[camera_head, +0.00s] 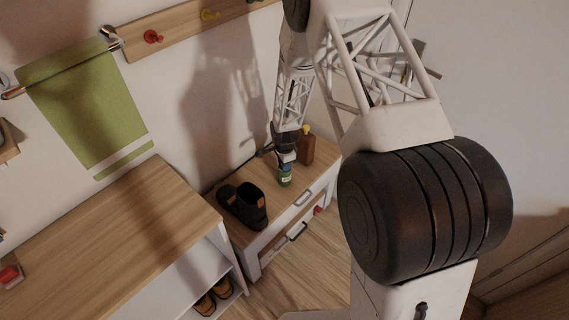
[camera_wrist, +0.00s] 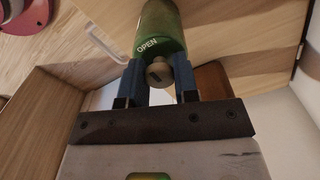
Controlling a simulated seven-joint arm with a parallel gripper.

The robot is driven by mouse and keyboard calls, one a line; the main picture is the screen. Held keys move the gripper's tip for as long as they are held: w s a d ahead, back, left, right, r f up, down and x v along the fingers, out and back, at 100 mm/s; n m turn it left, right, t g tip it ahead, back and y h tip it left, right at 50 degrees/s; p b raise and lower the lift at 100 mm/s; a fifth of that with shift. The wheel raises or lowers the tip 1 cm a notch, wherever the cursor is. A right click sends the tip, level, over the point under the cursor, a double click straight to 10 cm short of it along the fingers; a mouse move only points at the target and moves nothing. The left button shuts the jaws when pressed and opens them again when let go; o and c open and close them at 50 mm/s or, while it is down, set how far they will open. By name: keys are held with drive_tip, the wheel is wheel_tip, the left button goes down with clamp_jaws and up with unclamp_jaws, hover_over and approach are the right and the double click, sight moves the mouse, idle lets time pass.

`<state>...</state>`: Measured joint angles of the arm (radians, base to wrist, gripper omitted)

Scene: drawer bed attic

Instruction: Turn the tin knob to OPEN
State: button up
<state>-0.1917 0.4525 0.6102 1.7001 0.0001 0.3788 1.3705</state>
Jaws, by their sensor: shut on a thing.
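The green tin (camera_head: 285,180) stands on the wooden top of the low drawer bench (camera_head: 257,232). In the wrist view the tin (camera_wrist: 160,25) shows the white word OPEN near its edge. A small round beige knob (camera_wrist: 159,73) with a dark mark sits at the near end of the tin. My gripper (camera_head: 286,160) is at the top of the tin. In the wrist view its two blue fingers (camera_wrist: 159,78) are shut on the knob, one on each side. The dark mark does not clearly show which way the knob is turned.
A brown bottle (camera_head: 307,149) with a yellow cap stands close behind the tin. Dark shoes (camera_head: 244,206) stand to the left on the bench. A larger wooden-topped cabinet (camera_head: 120,235) is nearer left. A green towel (camera_head: 84,105) hangs on the wall.

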drive_tip(key=shift+m, duration=1.5)
drive_tip(key=o, duration=0.8)
drive_tip(key=shift+o, duration=0.2)
drive_tip(key=shift+r, duration=3.85)
